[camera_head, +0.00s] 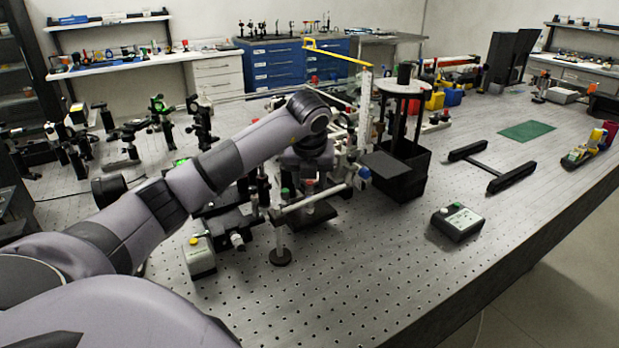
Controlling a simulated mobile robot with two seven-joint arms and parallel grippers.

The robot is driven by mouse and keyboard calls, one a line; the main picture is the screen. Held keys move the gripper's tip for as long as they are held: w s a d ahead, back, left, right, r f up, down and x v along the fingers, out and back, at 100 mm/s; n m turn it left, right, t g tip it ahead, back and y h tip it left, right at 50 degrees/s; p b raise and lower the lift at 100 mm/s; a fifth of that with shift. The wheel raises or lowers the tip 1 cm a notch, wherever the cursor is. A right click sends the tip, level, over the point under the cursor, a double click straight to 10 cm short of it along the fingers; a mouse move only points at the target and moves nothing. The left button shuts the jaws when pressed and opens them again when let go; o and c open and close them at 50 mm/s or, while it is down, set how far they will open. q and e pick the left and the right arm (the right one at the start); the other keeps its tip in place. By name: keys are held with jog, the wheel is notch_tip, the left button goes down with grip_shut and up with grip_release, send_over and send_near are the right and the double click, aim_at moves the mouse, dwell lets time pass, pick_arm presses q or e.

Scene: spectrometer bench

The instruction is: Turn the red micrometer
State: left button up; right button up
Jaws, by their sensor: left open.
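My left arm reaches in from the left and bends down over the optics in the middle of the bench. My left gripper (307,171) points down there and is open; its fingers are small and partly lost among the parts. A small red knob (309,183), which looks like the red micrometer, shows right below the gripper. I cannot tell whether the fingers touch it or stand around it. A green knob (285,192) is to its left and a blue knob (364,172) to its right. My right gripper is not in view.
The perforated bench (360,270) is clear at the front. A dark box with a pale top (458,221) and a black H-shaped frame (490,166) lie to the right. A black bin (408,180) stands right of the gripper. Several optical mounts crowd the left.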

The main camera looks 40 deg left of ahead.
pick_arm(q)
grip_shut()
jog(key=m+h, duration=0.1)
jog(key=m, duration=0.2)
jog(key=shift+s+a+m+t+b, duration=0.1)
jog(key=shift+a+m+t+b, duration=0.05)
jog(key=shift+m+t+b, duration=0.25)
jog(key=m+h, duration=0.2)
jog(key=m, duration=0.2)
jog(key=shift+a+m, duration=0.1)
jog(key=shift+m, duration=0.3)
dwell(0.3)
grip_release()
